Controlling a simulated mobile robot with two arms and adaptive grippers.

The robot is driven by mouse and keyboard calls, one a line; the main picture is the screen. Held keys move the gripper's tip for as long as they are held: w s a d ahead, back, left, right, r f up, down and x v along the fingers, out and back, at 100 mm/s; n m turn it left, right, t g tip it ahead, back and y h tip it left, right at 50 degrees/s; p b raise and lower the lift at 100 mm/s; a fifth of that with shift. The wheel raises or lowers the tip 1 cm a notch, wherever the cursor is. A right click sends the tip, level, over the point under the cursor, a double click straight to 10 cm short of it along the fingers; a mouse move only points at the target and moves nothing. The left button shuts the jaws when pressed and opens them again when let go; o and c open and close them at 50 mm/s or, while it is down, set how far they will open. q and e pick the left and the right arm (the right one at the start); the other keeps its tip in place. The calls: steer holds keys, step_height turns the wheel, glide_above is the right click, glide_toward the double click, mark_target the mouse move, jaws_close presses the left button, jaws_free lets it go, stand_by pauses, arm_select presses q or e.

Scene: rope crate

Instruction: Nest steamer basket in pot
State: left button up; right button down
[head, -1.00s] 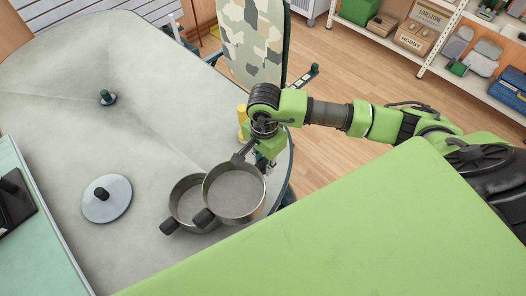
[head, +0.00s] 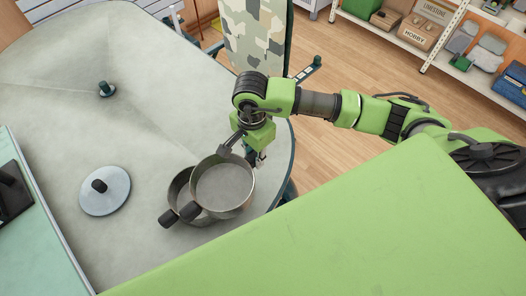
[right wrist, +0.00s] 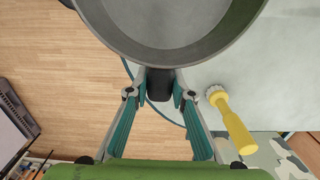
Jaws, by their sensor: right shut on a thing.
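The steamer basket (head: 224,188), a grey round pan with two dark handles, is in my right gripper (head: 243,147). In the right wrist view the fingers (right wrist: 160,95) are closed around one dark handle (right wrist: 160,83), with the basket's round wall (right wrist: 160,50) beyond it. The pot (head: 175,190), also grey with a dark handle (head: 168,218), stands on the table behind and left of the basket. The basket overlaps the pot's right part in the head view and looks offset from it, not inside. The pot's right side is hidden. My left gripper is not in view.
A round lid (head: 108,196) with a dark knob lies left of the pot on the grey table (head: 150,130). A small dark-knobbed object (head: 106,90) stands farther back. A yellow-handled brush (right wrist: 234,122) lies near the table edge. The table's middle is clear.

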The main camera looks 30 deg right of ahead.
mark_target(225, 163)
steer(key=w+a+b, duration=0.1)
steer(key=a, duration=0.1)
steer(key=w+a+b, duration=0.1)
steer(key=a, duration=0.1)
steer(key=w+a+b, duration=0.1)
steer(key=a, duration=0.1)
steer(key=shift+w+f, duration=0.1)
steer(key=shift+w, duration=0.1)
steer(key=shift+w+a+b, duration=0.45)
steer(key=shift+a, duration=0.3)
stand_by(0.6)
steer(key=shift+b, duration=0.35)
steer(key=shift+f+b, duration=0.8)
steer(key=shift+b, duration=0.15)
stand_by(1.1)
steer(key=c, duration=1.7)
jaws_free()
